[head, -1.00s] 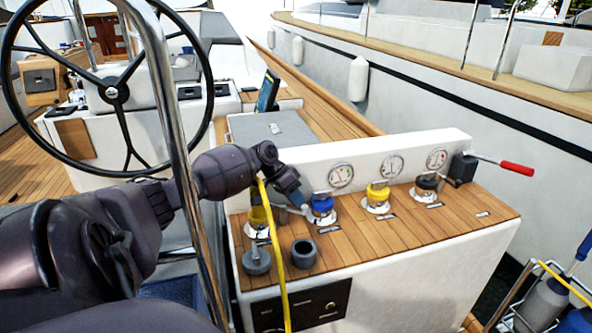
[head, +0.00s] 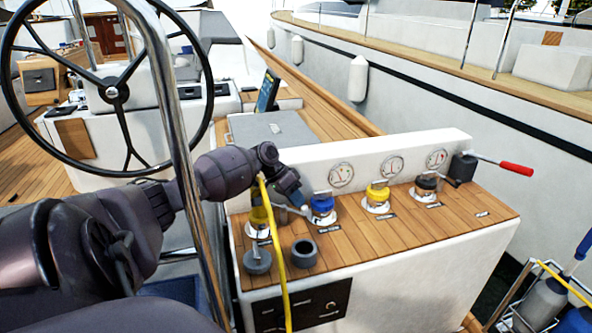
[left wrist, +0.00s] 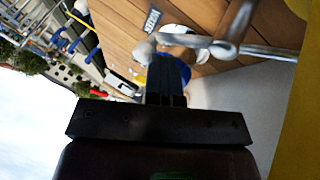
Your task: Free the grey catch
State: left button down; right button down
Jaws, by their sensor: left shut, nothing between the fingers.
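My left gripper (head: 296,199) is shut and empty. It points down at the console, between the near yellow-capped fitting (head: 259,217) and the blue-capped fitting (head: 323,206). A small grey lever with a pale round end, which looks like the grey catch (head: 304,210), shows beside the fingertips. In the left wrist view, my shut fingers (left wrist: 166,75) are close to a grey metal lever (left wrist: 195,41) with a rounded joint, over the wood. Whether they touch it I cannot tell. My arm hides part of the near yellow fitting. My right gripper is not in view.
A yellow hose (head: 276,240) hangs in front of the console. A grey cap (head: 257,261) and a dark cup (head: 304,253) stand at the front. Another yellow fitting (head: 377,197) and a red-handled lever (head: 515,168) are to the right. A steel post (head: 181,150) stands near my arm.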

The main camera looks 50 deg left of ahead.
pick_arm(q)
jog(key=shift+w+d, duration=0.1)
jog(key=shift+d, duration=0.25)
dwell(0.3)
jog(key=shift+a+f, duration=0.1)
jog(key=shift+a, duration=0.1)
jog(key=shift+w+a, duration=0.1)
jog(key=shift+a, duration=0.55)
jog(key=shift+a, duration=0.15)
